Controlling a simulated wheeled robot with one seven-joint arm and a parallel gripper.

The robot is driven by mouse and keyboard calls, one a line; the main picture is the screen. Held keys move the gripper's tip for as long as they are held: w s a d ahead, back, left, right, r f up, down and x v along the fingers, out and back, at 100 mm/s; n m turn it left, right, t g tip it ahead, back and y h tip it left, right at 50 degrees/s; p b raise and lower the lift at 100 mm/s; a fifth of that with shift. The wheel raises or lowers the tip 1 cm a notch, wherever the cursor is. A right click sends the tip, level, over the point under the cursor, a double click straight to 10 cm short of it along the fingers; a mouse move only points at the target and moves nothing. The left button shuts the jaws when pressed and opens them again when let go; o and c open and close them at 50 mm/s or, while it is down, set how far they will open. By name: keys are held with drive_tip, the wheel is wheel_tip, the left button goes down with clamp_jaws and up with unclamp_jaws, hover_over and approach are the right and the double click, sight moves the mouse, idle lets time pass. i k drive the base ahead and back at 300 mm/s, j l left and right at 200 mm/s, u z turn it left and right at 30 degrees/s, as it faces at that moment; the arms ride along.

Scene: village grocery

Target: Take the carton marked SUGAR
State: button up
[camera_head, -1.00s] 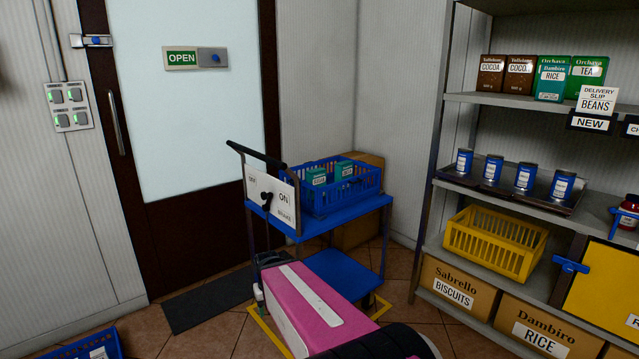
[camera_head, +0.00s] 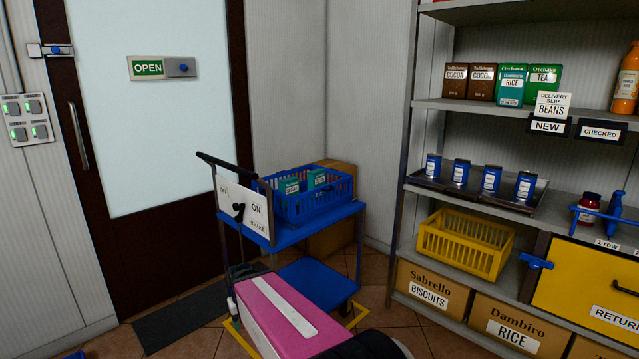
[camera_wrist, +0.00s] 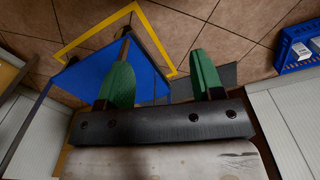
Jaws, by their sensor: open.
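No carton with a readable SUGAR label shows. Two teal cartons (camera_head: 289,187) stand in the blue basket (camera_head: 320,208) on top of the trolley; their small labels are too blurred to read for certain. My gripper (camera_wrist: 162,78) shows in the wrist view with its green fingers apart and nothing between them. It points down over the floor, near the trolley's blue lower shelf (camera_wrist: 98,78). In the head view my gripper is not seen. A pale packet (camera_wrist: 299,50) lies in another blue basket (camera_wrist: 290,66) in the wrist view; its marking is unreadable.
The trolley (camera_head: 290,238) stands before the door inside a yellow floor outline (camera_wrist: 158,38). The shelf rack at right holds COCOA (camera_head: 456,82), RICE (camera_head: 511,86) and TEA (camera_head: 545,86) packs, blue tins (camera_head: 491,179) and an empty yellow crate (camera_head: 466,243). A dark mat (camera_head: 180,318) lies by the door.

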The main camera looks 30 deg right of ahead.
sight(290, 186)
drive_tip(key=i+l, duration=0.1)
drive_tip(key=l, duration=0.45)
drive_tip(key=i+l, duration=0.1)
drive_tip(key=l, duration=0.4)
drive_tip(key=i+l+u, duration=0.1)
drive_tip(key=l, duration=0.45)
